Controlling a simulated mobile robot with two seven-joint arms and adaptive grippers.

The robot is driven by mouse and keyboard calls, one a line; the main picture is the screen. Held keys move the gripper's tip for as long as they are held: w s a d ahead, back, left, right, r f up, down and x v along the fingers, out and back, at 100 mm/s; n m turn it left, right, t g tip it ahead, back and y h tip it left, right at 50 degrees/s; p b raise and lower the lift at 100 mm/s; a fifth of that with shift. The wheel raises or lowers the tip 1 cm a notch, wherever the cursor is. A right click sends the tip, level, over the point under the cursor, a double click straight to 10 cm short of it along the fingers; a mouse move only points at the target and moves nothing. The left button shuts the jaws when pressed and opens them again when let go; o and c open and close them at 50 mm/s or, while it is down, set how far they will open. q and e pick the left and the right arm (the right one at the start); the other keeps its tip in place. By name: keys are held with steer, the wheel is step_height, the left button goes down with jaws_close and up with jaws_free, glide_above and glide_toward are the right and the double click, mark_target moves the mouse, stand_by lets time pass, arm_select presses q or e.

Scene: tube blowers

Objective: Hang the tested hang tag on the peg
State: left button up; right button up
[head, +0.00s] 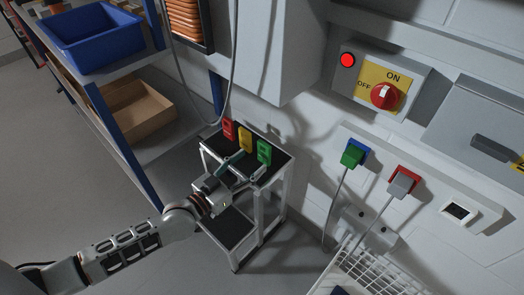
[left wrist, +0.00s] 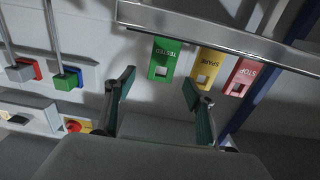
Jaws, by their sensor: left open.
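The green hang tag (head: 264,152) stands upright on the small black-topped stand (head: 272,170), at the right end of a row of tags. It reads TESTED, upside down, in the left wrist view (left wrist: 163,60), where its square hole shows. My left gripper (head: 238,166) is open and empty above the stand, in front of the tags. In the left wrist view its two fingers (left wrist: 158,88) are spread wide, with the green tag beyond the gap and apart from them. I cannot make out the peg. My right gripper is not in view.
The yellow SPARE tag (head: 245,139) and red STOP tag (head: 229,129) stand left of the green one. A shelf with a blue bin (head: 95,40) is at left. The wall at right has a rotary switch (head: 385,96) and plugs with hanging cables. A white wire basket (head: 375,272) is below.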

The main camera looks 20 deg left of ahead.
mark_target(264, 151)
arm_select(q)
steer(key=x, duration=0.2)
steer(key=shift+w+d+b, duration=0.15)
steer(key=shift+w+b, duration=0.1)
steer(key=shift+b, duration=0.05)
steer(key=x, duration=0.2)
steer(key=b+x, duration=0.1)
steer(key=x, duration=0.1)
steer(key=shift+w+a, duration=0.1)
steer(key=shift+a, duration=0.15)
steer(key=shift+w+d+r, duration=0.15)
steer(key=shift+w+d, duration=0.05)
steer(key=shift+w, duration=0.3)
steer(key=shift+r, duration=0.1)
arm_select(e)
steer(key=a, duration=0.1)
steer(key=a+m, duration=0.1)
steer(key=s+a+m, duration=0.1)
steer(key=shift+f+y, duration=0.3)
arm_select(q)
steer(key=c, duration=1)
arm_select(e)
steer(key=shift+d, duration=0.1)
